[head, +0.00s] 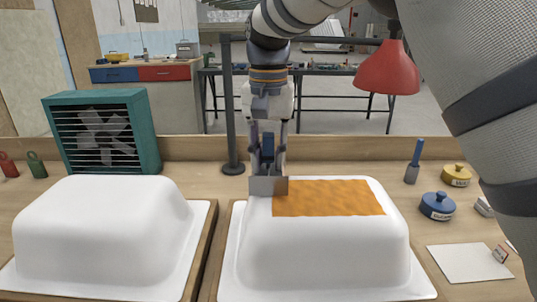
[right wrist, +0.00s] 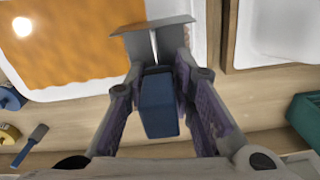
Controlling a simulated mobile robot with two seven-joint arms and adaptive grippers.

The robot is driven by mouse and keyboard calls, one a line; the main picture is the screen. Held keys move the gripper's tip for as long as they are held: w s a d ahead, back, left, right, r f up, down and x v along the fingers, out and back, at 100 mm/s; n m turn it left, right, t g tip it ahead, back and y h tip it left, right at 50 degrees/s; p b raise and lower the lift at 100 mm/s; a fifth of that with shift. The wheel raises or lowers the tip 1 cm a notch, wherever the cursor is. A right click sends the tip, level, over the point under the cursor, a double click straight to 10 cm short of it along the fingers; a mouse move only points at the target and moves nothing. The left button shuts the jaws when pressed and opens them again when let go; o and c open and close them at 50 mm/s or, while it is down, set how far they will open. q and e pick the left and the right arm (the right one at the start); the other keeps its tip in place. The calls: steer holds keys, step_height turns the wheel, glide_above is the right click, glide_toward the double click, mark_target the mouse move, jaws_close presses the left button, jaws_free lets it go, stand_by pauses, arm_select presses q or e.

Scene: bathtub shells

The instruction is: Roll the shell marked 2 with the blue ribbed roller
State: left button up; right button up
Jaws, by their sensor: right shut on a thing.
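My right gripper (head: 267,165) is shut on a blue-handled tool (head: 268,186) with a wide, flat-looking grey head. In the right wrist view the blue handle (right wrist: 159,105) sits between the fingers; no ribs can be made out. The head is at the far left corner of an orange patch (head: 330,198) on top of the right white shell (head: 325,250). Whether it touches is unclear. A second white shell (head: 95,230) at the left is bare. No number shows on either shell. My left gripper is not in view.
A red lamp (head: 388,70) hangs behind.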

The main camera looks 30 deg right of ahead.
mark_target(269, 134)
stand_by(0.5)
steer(key=shift+s+d, duration=0.3)
steer(key=shift+d, duration=0.3)
steer(key=shift+s+d, duration=0.3)
steer(key=shift+d, duration=0.3)
steer(key=shift+s+d, duration=0.3)
steer(key=shift+d, duration=0.3)
steer(key=shift+w+a+f, duration=0.1)
steer(key=shift+w+a, duration=0.2)
steer(key=shift+a, duration=0.35)
steer(key=shift+w+a+f, duration=0.1)
steer(key=shift+w+a, duration=0.2)
steer(key=shift+a, duration=0.3)
steer(key=shift+w+a, duration=0.3)
steer(key=shift+a, duration=0.35)
steer(key=shift+d+r, duration=0.1)
steer(key=shift+r, duration=3)
